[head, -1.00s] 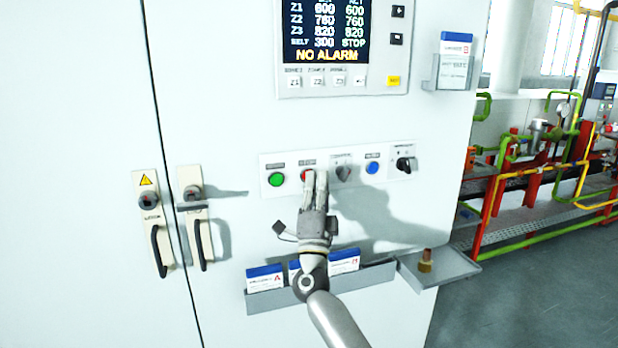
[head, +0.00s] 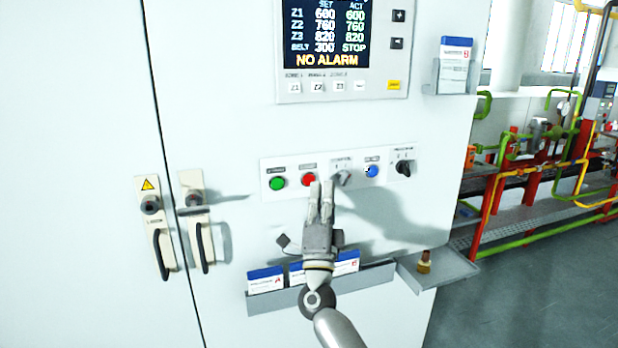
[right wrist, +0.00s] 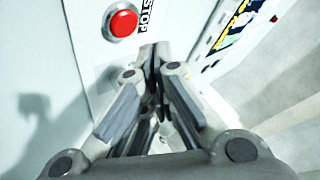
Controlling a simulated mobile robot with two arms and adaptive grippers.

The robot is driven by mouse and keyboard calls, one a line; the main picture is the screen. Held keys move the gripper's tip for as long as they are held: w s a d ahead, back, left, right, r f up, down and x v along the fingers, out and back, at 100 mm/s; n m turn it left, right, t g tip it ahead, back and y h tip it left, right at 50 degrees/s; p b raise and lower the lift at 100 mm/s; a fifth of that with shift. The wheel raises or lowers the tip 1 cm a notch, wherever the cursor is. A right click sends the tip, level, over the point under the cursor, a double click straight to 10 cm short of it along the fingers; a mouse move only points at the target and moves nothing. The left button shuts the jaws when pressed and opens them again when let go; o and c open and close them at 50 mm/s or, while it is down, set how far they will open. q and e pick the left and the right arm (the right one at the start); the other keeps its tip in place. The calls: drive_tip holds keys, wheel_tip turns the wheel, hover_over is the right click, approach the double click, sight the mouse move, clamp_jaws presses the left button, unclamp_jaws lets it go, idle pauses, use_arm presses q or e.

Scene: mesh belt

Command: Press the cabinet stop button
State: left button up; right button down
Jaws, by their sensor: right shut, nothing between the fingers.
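The red stop button (head: 308,180) sits on the white control strip (head: 265,163) of the cabinet, between the green button (head: 277,183) and a grey selector switch (head: 343,178). In the right wrist view the red button (right wrist: 123,22) shows in full, with the word STOP beside it. My right gripper (head: 322,184) is shut and empty. In the head view its fingertips lie just right of and slightly below the red button. In the right wrist view the fingertips (right wrist: 152,50) are apart from the button. The display reads BELT 300 STOP and NO ALARM. My left gripper is not in view.
A blue button (head: 371,171) and a black rotary switch (head: 405,168) sit further right on the strip. Below are a card rack (head: 375,278) and a small side tray (head: 455,265). Two door handles (head: 163,250) stick out at left. A display panel (head: 370,90) is above.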

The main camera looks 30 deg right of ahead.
drive_tip(key=s, duration=0.1)
drive_tip(key=s+p, duration=0.1)
drive_tip(key=s, duration=0.1)
drive_tip(key=shift+s+a, duration=0.1)
drive_tip(key=shift+a, duration=0.3)
idle(0.4)
